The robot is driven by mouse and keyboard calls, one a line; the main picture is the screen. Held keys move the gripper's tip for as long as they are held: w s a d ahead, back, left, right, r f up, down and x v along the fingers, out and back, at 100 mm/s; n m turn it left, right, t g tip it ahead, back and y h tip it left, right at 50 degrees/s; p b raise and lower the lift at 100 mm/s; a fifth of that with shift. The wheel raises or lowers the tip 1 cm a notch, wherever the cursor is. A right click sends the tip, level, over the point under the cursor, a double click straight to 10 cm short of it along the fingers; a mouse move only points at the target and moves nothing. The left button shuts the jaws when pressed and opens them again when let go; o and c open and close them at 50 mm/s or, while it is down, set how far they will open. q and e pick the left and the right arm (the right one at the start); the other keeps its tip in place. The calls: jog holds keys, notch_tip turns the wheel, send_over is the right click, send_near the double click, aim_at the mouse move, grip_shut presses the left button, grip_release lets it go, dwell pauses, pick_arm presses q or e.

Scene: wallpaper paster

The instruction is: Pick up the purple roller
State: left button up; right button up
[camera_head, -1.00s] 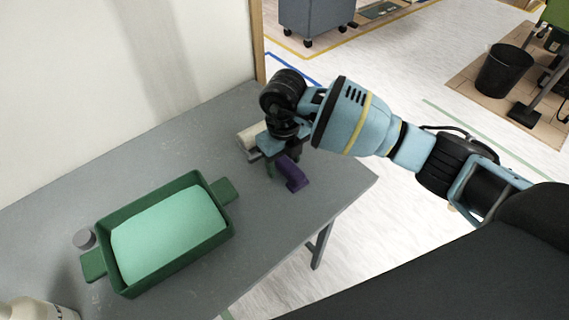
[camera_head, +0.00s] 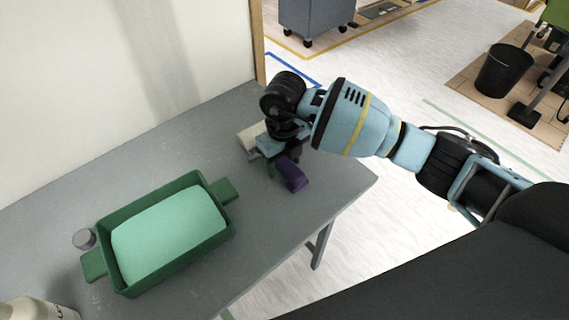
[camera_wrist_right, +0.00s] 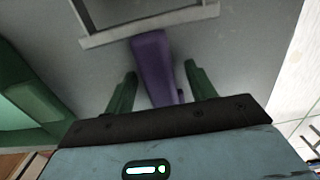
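The purple roller lies on the grey table, with its purple handle (camera_head: 294,176) toward the front right and its pale roller head (camera_head: 248,136) behind. My right gripper (camera_head: 278,163) is right over it, partly hiding its middle. In the right wrist view the purple handle (camera_wrist_right: 153,66) runs between the two green fingers of my right gripper (camera_wrist_right: 161,74). The fingers are apart, with a gap showing on each side of the handle. The roller's grey frame (camera_wrist_right: 150,23) shows at the top. My left gripper is not in view.
A green tray (camera_head: 117,220) with a light green filling stands on the table (camera_head: 270,232) to the left. The wall is behind. The table edge lies close to the roller's right.

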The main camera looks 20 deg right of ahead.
aim_at(284, 160)
jog(key=c, duration=1.1)
notch_tip(284, 160, up, 10)
jog(key=shift+r, duration=0.25)
